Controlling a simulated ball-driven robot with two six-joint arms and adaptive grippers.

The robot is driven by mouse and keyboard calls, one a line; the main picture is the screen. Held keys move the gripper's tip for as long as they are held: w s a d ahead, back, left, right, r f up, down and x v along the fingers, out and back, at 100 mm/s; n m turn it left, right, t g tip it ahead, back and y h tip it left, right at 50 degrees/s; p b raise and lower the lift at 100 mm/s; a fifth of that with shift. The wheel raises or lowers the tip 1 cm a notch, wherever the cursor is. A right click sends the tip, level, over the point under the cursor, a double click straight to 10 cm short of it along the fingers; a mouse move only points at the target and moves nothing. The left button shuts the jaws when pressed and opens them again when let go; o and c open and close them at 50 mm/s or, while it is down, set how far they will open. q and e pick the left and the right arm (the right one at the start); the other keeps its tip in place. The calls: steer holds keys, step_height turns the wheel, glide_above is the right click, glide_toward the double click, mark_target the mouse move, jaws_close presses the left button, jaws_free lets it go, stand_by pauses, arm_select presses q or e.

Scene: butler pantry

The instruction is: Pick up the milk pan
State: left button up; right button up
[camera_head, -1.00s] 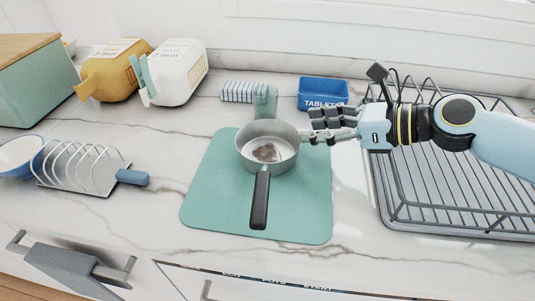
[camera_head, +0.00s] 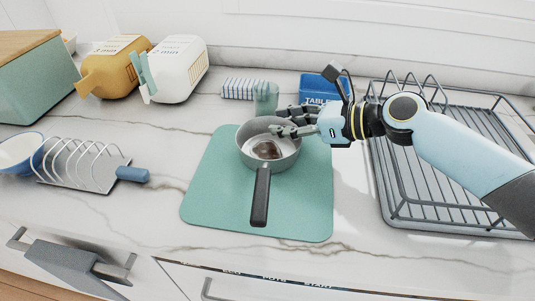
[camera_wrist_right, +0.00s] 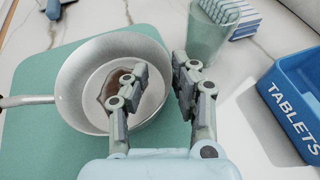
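The milk pan (camera_head: 249,160) is a grey metal pan with a dark handle pointing to the front. It stands on the green mat (camera_head: 213,185) and has a dark brown patch inside. In the right wrist view the pan (camera_wrist_right: 78,73) lies left of centre. My right gripper (camera_head: 278,131) reaches in from the right over the pan's far right rim. In the wrist view the gripper (camera_wrist_right: 152,82) is open, with one finger over the inside of the pan and the other outside its rim. My left gripper is not in view.
A green cup (camera_head: 266,97) stands just behind the pan, with a striped stack (camera_head: 238,88) beside it. A blue tablets box (camera_head: 318,88) is behind my right gripper. A wire dish rack (camera_head: 400,205) is at right, a toast rack (camera_head: 80,168) at left.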

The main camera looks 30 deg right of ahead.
jaws_close()
steer(key=shift+r, duration=0.1)
